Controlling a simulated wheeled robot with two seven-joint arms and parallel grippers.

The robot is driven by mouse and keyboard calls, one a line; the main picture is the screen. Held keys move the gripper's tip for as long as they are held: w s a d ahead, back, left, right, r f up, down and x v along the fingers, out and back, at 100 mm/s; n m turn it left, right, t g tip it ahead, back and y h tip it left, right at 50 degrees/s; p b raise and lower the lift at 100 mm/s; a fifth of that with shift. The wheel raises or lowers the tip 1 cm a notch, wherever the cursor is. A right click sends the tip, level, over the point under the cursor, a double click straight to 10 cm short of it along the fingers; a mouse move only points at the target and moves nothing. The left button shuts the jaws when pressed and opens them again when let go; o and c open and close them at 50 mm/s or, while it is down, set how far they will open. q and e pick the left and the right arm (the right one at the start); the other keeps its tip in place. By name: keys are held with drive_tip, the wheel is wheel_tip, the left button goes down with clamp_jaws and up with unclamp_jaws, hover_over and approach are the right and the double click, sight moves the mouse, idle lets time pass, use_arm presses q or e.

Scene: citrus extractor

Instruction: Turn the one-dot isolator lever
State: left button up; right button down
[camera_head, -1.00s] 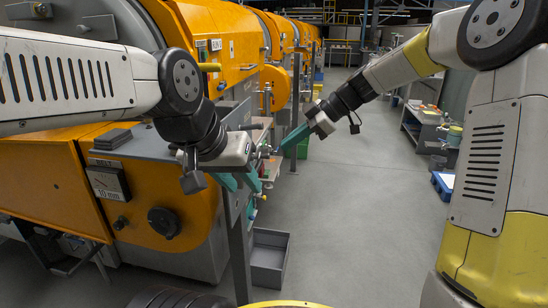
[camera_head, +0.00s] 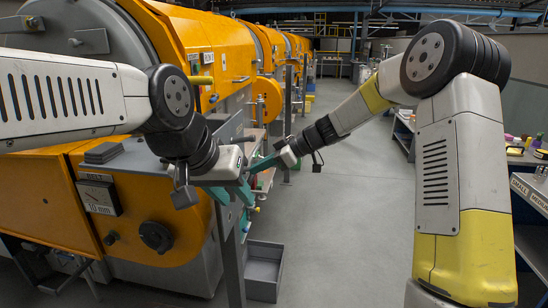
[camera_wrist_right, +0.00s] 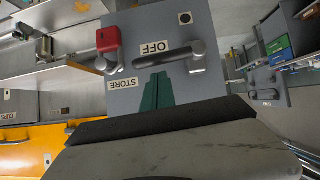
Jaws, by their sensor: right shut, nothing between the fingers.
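The isolator lever (camera_wrist_right: 168,58) is a dark bar on a grey panel (camera_wrist_right: 210,80) in the right wrist view. It lies nearly across the panel, beside the upside-down OFF and STORE labels. A one-dot plate (camera_wrist_right: 185,18) sits near the panel's upper edge in that view. My right gripper (camera_wrist_right: 157,92) is shut and empty, its green fingertips just short of the lever, with a gap in the picture. In the head view my right gripper (camera_head: 262,163) is beside the machine. My left gripper (camera_head: 232,194) is lower, its teal fingers apart and seemingly empty.
The orange machine (camera_head: 45,198) fills the left side of the head view. A grey bin (camera_head: 264,268) stands on the floor below the grippers. The aisle (camera_head: 345,220) is clear; shelves stand right.

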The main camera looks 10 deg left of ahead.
drive_tip(key=shift+a+f, duration=0.2)
drive_tip(key=shift+f, duration=0.4)
